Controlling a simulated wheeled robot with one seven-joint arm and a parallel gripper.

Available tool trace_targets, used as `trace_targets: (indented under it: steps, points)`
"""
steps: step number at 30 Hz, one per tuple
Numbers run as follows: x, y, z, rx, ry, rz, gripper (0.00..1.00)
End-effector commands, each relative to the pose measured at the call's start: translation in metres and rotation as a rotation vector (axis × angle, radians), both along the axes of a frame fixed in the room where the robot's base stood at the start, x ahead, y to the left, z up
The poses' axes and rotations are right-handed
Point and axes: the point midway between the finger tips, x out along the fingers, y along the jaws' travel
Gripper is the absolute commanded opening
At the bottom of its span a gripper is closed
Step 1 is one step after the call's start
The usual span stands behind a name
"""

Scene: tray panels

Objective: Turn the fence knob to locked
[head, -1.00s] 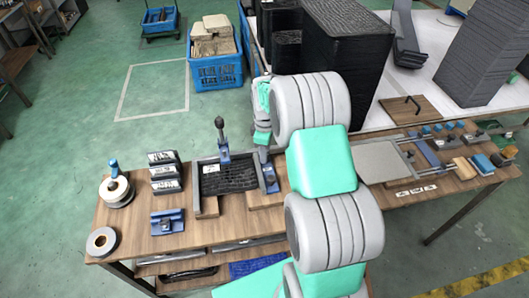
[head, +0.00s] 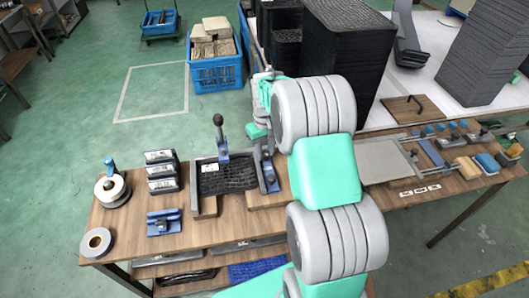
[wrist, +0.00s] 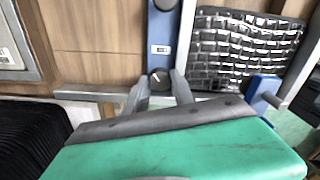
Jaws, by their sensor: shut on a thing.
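The fence knob (wrist: 158,78) is a small dark round knob with a pale pointer mark, at the end of a blue bracket (wrist: 162,35) in the wrist view. My gripper (wrist: 158,86) is shut on the knob, one grey finger on each side. A small white label (wrist: 160,49) sits on the bracket above the knob; I cannot read it. In the head view, my gripper (head: 264,150) is at the far end of the blue bracket (head: 268,174), beside the black-meshed tray (head: 196,184). There the knob is hidden by my gripper.
A tall dark-knobbed lever (head: 221,138) stands at the tray's back edge, close to my gripper's left. Black labelled blocks (head: 162,172), a tape roll (head: 98,242) and a blue fixture (head: 164,222) lie further left. A grey plate (head: 375,162) lies to the right.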

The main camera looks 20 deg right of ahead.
Motion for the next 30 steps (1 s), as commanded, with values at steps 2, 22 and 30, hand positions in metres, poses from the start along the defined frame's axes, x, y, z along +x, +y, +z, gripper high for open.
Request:
trace_targets:
  steps: [2,22,30]
  points:
    - [0.0006,0.0000,-0.0004,0.000,-0.002,-0.072,0.00]
    - [0.0007,0.0001,0.0005,0.000,-0.002,-0.606,0.00]
    - [0.0007,0.0001,0.0009,0.000,-0.002,-0.687,0.00]
